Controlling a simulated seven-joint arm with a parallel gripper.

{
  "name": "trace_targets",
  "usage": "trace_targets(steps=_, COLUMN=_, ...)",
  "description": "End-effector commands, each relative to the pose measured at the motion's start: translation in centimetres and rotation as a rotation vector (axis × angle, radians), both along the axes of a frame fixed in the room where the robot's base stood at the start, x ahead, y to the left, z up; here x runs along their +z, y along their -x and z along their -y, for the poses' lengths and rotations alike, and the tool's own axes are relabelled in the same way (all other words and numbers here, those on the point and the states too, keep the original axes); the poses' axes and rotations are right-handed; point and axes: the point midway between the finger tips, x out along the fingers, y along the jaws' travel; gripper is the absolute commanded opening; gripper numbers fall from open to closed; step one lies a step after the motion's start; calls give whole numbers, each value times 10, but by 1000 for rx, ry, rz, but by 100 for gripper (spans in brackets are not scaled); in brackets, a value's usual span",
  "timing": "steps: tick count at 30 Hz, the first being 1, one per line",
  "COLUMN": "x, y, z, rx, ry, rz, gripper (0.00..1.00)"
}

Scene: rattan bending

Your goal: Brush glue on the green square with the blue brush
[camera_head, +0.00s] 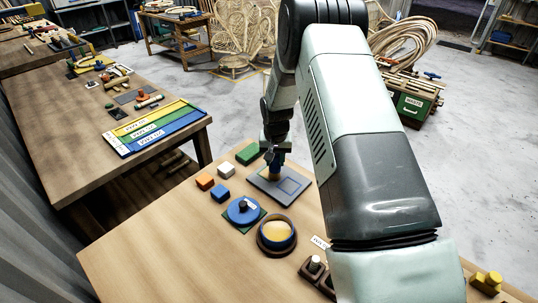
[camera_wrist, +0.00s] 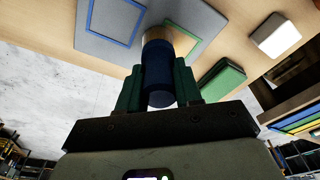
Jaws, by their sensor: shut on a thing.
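My gripper (camera_head: 275,157) is shut on the blue brush (camera_wrist: 158,75), whose blue handle sits between the green fingers in the wrist view. The brush's tan end points down at a grey board (camera_head: 262,185); whether it touches is unclear. The board also shows in the wrist view (camera_wrist: 102,46). A round pot (camera_head: 277,231) with yellow content stands in front of the board.
A green block (camera_head: 248,153), a white block (camera_head: 226,169), an orange block (camera_head: 205,181) and a blue block (camera_head: 220,193) lie left of the board. A blue disc (camera_head: 240,212) lies on a green mat. My arm hides the table's right part; its front left is clear.

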Motion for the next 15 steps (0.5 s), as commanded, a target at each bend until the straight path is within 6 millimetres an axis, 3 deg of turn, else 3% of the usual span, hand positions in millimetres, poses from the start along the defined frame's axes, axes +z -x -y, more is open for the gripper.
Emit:
trace_targets(steps=3, x=0, y=5, z=4, rx=1, ry=-1, rz=-1, gripper=4)
trace_targets(steps=15, x=-1, y=-23, z=-23, rx=1, ry=0, rz=1, gripper=4)
